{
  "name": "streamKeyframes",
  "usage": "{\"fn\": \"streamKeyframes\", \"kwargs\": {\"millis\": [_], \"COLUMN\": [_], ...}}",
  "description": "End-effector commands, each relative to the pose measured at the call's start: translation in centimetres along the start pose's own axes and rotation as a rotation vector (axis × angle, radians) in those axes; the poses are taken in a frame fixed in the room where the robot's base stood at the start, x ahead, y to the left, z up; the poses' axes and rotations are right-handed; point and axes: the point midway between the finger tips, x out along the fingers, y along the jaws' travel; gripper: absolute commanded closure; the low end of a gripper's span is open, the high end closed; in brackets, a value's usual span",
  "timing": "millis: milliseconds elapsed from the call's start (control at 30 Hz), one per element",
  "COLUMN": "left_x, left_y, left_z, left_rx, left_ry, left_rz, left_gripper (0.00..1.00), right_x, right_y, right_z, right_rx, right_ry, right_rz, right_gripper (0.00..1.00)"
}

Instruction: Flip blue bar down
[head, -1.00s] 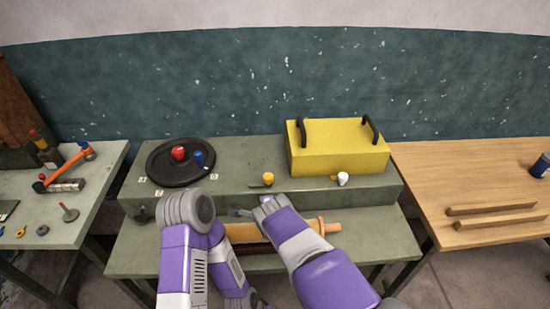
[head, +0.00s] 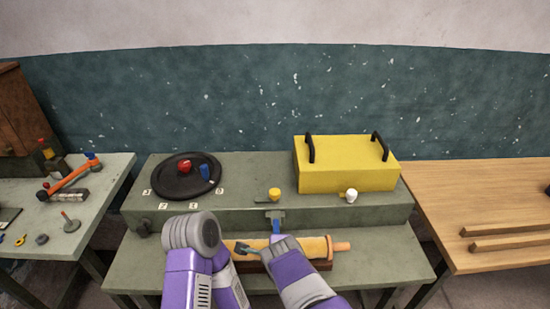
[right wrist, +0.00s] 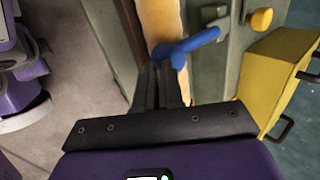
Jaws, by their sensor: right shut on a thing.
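The blue bar (head: 275,226) juts out from a grey bracket (head: 275,214) on the front face of the raised green bench block, below a yellow knob. In the right wrist view its blue crosswise end (right wrist: 178,55) lies at my fingertips. My right gripper (right wrist: 165,72) is shut on this end of the blue bar. In the head view the right gripper (head: 247,248) is in front of the block, above the yellow roller (head: 315,247), and its hand hides the bar's near end. The left arm is at lower centre; its gripper is out of view.
A yellow box (head: 345,165) with black handles, a yellow knob (head: 274,194) and a white knob (head: 351,195) are on the block. A black dial (head: 185,176) is at left. Side tables hold tools (head: 70,175) and wooden bars (head: 505,237).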

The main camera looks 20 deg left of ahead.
Motion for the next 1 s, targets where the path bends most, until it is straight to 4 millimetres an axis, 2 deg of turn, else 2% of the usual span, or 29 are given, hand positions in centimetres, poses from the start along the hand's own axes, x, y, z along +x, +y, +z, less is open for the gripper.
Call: {"fn": "streamKeyframes", "kwargs": {"millis": [33, 467, 567, 833, 1000], "left_x": [0.1, -0.2, -1.0, -4.2, -4.4], "left_y": [0.0, 0.1, 0.4, 1.6, 1.7], "left_z": [0.0, 0.0, 0.1, 0.2, 0.2], "left_rx": [0.0, 0.0, 0.0, 0.0, 0.0], "left_ry": [0.0, 0.0, 0.0, 0.0, 0.0], "left_rz": [0.0, 0.0, 0.0, 0.0, 0.0], "left_gripper": [0.43, 0.43, 0.43, 0.43, 0.43], "right_x": [0.5, 0.2, -0.6, -4.5, -6.5], "right_y": [0.8, 0.8, 0.3, -1.8, 1.0], "right_z": [-0.2, -0.1, 0.0, 0.6, 0.6], "right_rx": [-0.003, -0.004, -0.006, -0.017, -0.02], "right_ry": [0.01, 0.011, 0.009, -0.008, -0.01], "right_rz": [0.02, 0.023, 0.021, 0.003, 0.002], "right_gripper": [1.0, 1.0, 1.0, 1.0, 1.0]}}
